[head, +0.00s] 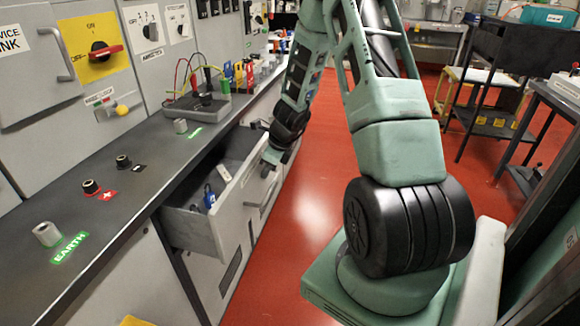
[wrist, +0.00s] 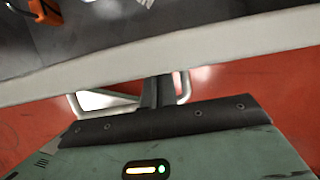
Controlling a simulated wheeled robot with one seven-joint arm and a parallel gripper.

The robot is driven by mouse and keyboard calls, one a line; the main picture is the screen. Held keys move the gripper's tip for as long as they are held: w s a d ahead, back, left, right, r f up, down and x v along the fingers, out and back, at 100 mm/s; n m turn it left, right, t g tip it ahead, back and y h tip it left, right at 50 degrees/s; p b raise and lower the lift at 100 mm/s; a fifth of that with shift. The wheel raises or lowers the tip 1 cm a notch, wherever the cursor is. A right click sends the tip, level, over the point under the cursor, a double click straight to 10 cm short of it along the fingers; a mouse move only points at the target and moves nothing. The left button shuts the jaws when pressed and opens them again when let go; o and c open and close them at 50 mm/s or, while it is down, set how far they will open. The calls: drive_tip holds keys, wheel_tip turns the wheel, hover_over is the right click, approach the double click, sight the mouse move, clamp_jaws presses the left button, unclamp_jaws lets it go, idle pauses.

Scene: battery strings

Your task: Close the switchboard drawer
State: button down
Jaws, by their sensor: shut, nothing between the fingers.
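The grey switchboard drawer (head: 185,226) stands open under the counter, with its front panel out over the red floor. A bar handle (head: 265,197) is on its outer face. My gripper (head: 268,166) is at the drawer front, near its top edge. In the wrist view, the front's pale rim (wrist: 215,50) crosses the picture, and the dark fingers (wrist: 158,92) point at it, together and empty. The handle (wrist: 95,98) shows behind the fingers there. I cannot tell whether the fingers touch the front or the handle.
Inside the drawer lie a blue padlock (head: 209,196) and a white tag (head: 224,173). The counter (head: 110,212) above carries terminals and a test-lead tray (head: 195,107). Dark carts (head: 500,60) stand at the right. The red floor (head: 318,190) beside the drawer is clear.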

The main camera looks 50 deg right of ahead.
drive_tip(key=w+a+p, duration=0.1)
drive_tip(key=w+p, duration=0.1)
drive_tip(key=w, duration=0.2)
drive_tip(key=w+a+p, duration=0.2)
drive_tip(key=w+p, duration=0.1)
drive_tip(key=w+a+p, duration=0.1)
drive_tip(key=w+p, duration=0.1)
drive_tip(key=w, duration=0.2)
drive_tip(key=shift+w+a+r, duration=0.2)
drive_tip(key=shift+w+a, duration=0.1)
drive_tip(key=shift+a, duration=0.1)
drive_tip(key=shift+w+a+f+p, duration=0.15)
drive_tip(key=shift+w+a+p, duration=0.1)
drive_tip(key=shift+w+p, duration=0.35)
drive_tip(key=shift+w, duration=0.1)
drive_tip(key=shift+a, duration=0.1)
drive_tip(key=shift+w+r, duration=0.1)
drive_tip(key=shift+r, duration=0.2)
drive_tip(key=shift+r+p, duration=0.35)
drive_tip(key=shift+p, duration=0.05)
drive_tip(key=s+p+v, duration=0.1)
drive_tip(key=p+v, duration=0.5)
drive_tip(key=v, duration=0.3)
drive_tip(key=shift+d+f, duration=0.2)
drive_tip(key=shift+d, duration=0.05)
